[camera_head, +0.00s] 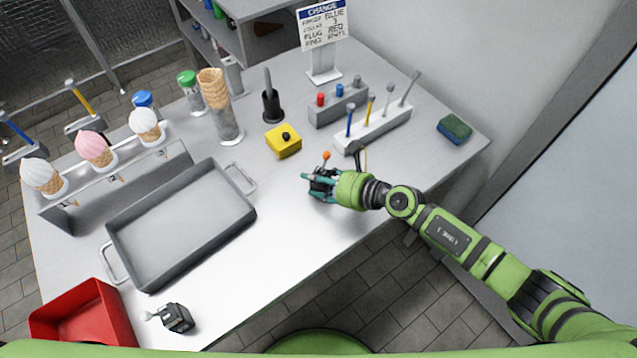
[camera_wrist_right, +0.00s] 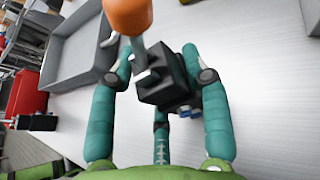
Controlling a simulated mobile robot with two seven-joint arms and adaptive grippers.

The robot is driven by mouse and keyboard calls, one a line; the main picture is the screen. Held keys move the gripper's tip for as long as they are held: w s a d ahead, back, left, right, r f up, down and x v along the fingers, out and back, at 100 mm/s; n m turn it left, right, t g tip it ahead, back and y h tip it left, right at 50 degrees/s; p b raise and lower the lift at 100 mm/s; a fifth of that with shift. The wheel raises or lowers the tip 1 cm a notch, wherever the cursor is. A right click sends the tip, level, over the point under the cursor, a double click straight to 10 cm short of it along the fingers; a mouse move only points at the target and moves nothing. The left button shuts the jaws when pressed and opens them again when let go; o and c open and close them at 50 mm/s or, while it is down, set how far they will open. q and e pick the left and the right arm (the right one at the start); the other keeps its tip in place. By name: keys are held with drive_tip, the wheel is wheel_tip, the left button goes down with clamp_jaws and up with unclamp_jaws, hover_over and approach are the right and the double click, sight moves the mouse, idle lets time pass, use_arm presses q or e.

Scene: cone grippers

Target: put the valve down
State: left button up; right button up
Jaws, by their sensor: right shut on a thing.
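The valve (camera_head: 321,184) is a small black block with a grey stem and an orange knob, over or on the near edge area of the grey table, right of centre in the head view. My right gripper (camera_head: 322,183) is shut on it with teal fingers. In the right wrist view the valve's black body (camera_wrist_right: 165,80) sits between the fingers of the gripper (camera_wrist_right: 162,85), knob toward the camera. I cannot tell whether its underside touches the table. My left gripper is not in view.
A grey tray (camera_head: 118,232), a red bin (camera_head: 110,310) and another dark block with a grey-tipped lever (camera_head: 177,318) are at the left. A yellow block (camera_head: 283,141) and a white tool rack (camera_head: 382,130) lie behind the gripper. Bare table (camera_head: 270,215) lies left of it.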

drive_tip(key=shift+f, duration=0.25)
drive_tip(key=shift+f, duration=0.15)
drive_tip(key=o, duration=1.3)
drive_tip(key=shift+o, duration=0.2)
drive_tip(key=shift+r, duration=0.2)
drive_tip(key=v, duration=1.2)
drive_tip(key=shift+b, duration=0.35)
